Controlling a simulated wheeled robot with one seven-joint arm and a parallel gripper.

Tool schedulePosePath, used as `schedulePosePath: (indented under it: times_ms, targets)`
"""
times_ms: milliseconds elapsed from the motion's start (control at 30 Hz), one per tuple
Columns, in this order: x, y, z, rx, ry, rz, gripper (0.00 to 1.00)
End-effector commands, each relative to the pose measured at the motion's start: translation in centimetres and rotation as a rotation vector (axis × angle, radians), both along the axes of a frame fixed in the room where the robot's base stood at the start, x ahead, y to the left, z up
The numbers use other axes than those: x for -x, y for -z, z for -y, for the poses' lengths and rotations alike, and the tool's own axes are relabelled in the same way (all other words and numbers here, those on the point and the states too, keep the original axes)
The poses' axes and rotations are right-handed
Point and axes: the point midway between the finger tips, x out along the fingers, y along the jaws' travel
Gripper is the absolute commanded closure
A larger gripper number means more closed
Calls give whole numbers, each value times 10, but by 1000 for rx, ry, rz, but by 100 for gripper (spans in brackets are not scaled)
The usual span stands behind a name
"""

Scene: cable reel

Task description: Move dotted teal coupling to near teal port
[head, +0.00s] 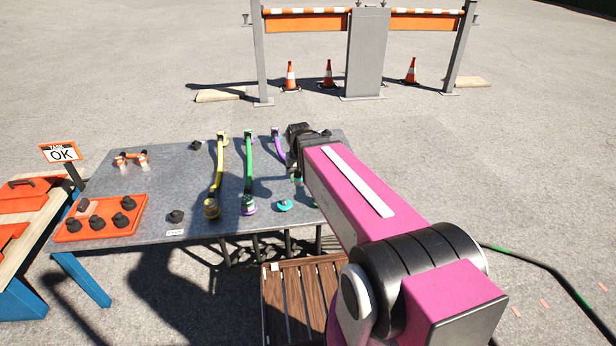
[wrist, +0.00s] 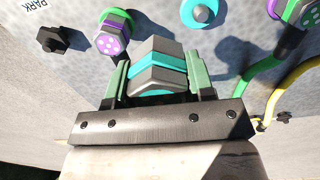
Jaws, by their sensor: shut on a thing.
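A grey coupling with a teal band (wrist: 150,82) sits between the two green fingers of my gripper (wrist: 160,78) in the wrist view. My gripper is shut on it. No dots show on the faces I can see. A round teal port (wrist: 201,13) lies just beyond the held coupling, apart from it. In the head view the teal port (head: 285,205) is near the table's front edge. There my gripper is mostly hidden behind my pink arm, over the table's right part.
The grey table (head: 120,178) also bears a yellow cable (head: 220,160), a green cable (head: 249,165) and a purple cable (head: 279,148). A purple-faced dotted coupling (wrist: 112,42) is left of the held one. An orange tray (head: 100,234) holds several black caps.

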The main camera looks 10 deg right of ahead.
Motion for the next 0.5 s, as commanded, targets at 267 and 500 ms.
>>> schedulePosePath:
  times_ms: [267, 500]
  targets:
    - [-6, 1, -29, 0, -2, 0, 80]
    - [-11, 2, -52, 0, -2, 0, 80]
